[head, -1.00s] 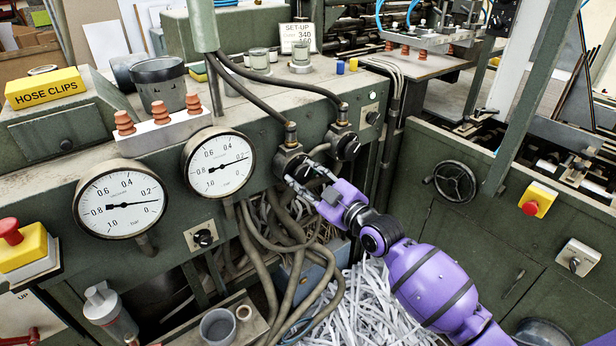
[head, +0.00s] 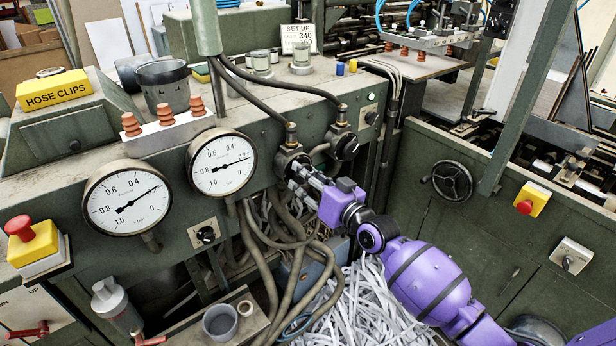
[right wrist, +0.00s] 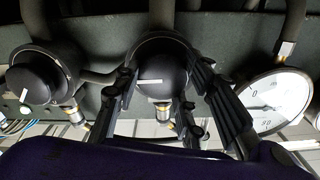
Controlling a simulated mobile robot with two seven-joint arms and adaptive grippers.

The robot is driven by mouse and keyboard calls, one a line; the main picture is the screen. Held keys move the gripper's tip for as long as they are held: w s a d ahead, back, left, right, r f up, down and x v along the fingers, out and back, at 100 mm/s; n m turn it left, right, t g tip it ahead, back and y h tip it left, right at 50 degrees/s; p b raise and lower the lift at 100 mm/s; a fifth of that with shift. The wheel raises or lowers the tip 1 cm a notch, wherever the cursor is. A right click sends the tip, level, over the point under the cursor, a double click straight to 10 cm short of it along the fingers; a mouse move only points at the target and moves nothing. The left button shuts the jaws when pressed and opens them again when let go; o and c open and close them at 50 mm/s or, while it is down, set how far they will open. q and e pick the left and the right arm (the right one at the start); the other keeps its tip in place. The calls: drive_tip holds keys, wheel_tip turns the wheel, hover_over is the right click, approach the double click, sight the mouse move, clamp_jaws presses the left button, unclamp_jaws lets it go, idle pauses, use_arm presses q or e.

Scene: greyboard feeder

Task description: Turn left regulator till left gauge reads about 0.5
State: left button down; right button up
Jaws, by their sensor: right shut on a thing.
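The left gauge (head: 128,198) is a round white dial on the green panel. Its needle points up and right, near the 0.2 mark, slightly to its 0.4 side. The right gauge (head: 221,164) has its needle pointing right, a little below 0.4. The left regulator (head: 288,158) is a dark knob below a hose, mostly hidden in the head view. My right gripper (head: 298,177) is shut on it. In the right wrist view the fingers flank the black knob (right wrist: 163,76), whose white mark lies nearly level. My left gripper is not in view.
The right regulator (head: 345,147) sits close beside the gripped one, with hoses above both. Thick hoses (head: 290,240) hang below. A small knob (head: 206,235) is under the gauges. A red emergency button (head: 20,229) is at the far left. Shredded paper (head: 365,305) lies below my right arm.

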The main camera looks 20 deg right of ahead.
drive_tip(key=m, duration=1.1)
drive_tip(key=shift+f, duration=0.15)
drive_tip(key=shift+f+m, duration=0.1)
drive_tip(key=shift+m, duration=0.3)
drive_tip(key=o, duration=1.1)
drive_tip(key=v, duration=1.2)
drive_tip(key=shift+a, duration=0.1)
